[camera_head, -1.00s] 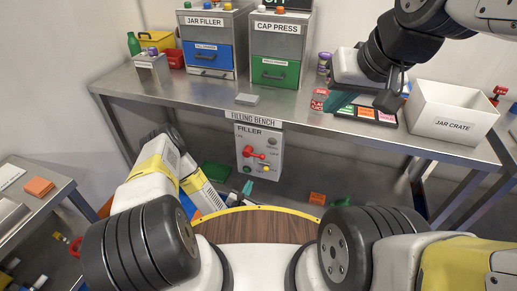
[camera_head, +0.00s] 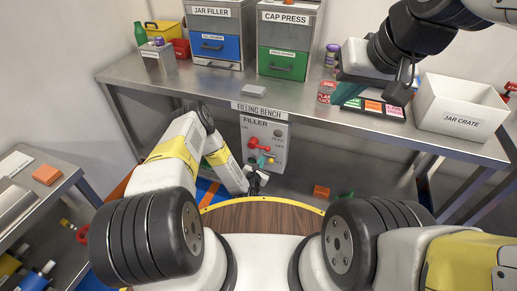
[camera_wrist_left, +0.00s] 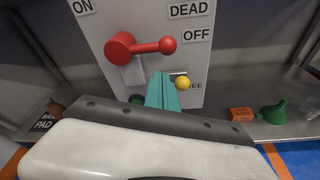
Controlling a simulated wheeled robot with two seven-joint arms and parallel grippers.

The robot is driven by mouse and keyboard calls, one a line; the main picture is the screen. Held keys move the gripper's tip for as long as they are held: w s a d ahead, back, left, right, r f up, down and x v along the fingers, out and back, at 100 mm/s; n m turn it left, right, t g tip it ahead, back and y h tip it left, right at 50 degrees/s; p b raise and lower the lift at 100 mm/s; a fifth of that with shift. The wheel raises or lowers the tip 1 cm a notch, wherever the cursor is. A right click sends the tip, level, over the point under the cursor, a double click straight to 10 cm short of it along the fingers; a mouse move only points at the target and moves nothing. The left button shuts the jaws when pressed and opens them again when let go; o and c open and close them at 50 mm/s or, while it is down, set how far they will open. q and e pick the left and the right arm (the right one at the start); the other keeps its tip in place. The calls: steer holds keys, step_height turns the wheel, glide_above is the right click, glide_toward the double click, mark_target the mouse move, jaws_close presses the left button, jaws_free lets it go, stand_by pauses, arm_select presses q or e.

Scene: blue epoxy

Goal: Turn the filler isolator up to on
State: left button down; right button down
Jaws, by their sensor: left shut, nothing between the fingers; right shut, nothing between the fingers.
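The filler panel (camera_head: 277,131) hangs under the front edge of the filling bench. Its red isolator lever (camera_head: 258,145) also shows in the left wrist view (camera_wrist_left: 147,46), with its hub on the left and its ball end pointing right, towards the OFF label (camera_wrist_left: 197,35). The ON label (camera_wrist_left: 83,7) is at upper left. My left gripper (camera_head: 262,160) is shut and empty in front of the panel; its teal fingers (camera_wrist_left: 163,90) are just below the lever, apparently apart from it. My right gripper (camera_head: 349,94) is shut and empty above the bench's right part, partly hidden by its wrist.
A small yellow knob (camera_wrist_left: 183,83) sticks out right beside my left fingers, partly covering its label. On the bench stand the jar filler (camera_head: 211,24), the cap press (camera_head: 288,39) and the jar crate (camera_head: 461,108). An orange block (camera_wrist_left: 241,114) and a green funnel (camera_wrist_left: 274,112) lie below.

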arm_select(q)
steer(key=shift+w+d+r, duration=0.2)
steer(key=shift+d+r, duration=0.05)
steer(key=shift+r, duration=0.2)
steer(key=shift+w+d+r, duration=0.15)
steer(key=shift+d+r, duration=0.1)
steer(key=shift+r, duration=0.2)
